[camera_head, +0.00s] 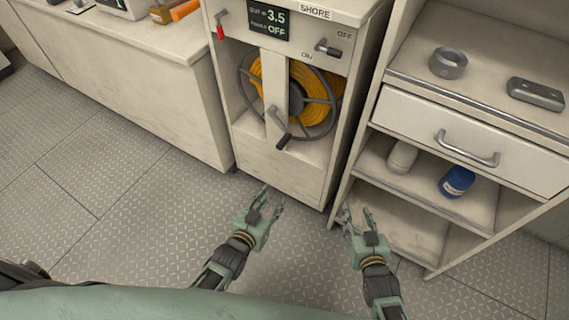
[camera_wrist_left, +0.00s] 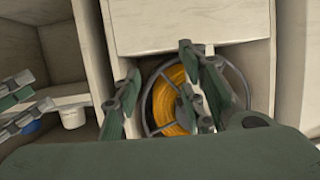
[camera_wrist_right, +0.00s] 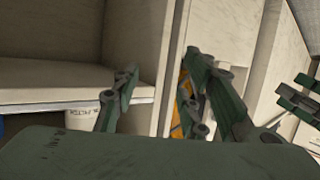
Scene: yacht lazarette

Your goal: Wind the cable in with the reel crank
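The cable reel (camera_head: 312,98) with yellow-orange cable sits in the open bay of the cream cabinet in the head view. Its grey crank (camera_head: 276,120) stands in front of the reel, with a dark handle (camera_head: 284,141) at the lower end. The reel also shows in the left wrist view (camera_wrist_left: 165,108), partly behind my fingers. My left gripper (camera_head: 270,197) is open and empty, low in front of the cabinet and apart from the crank. My right gripper (camera_head: 356,214) is open and empty, further right, near the shelf unit.
Floor at left is clear.

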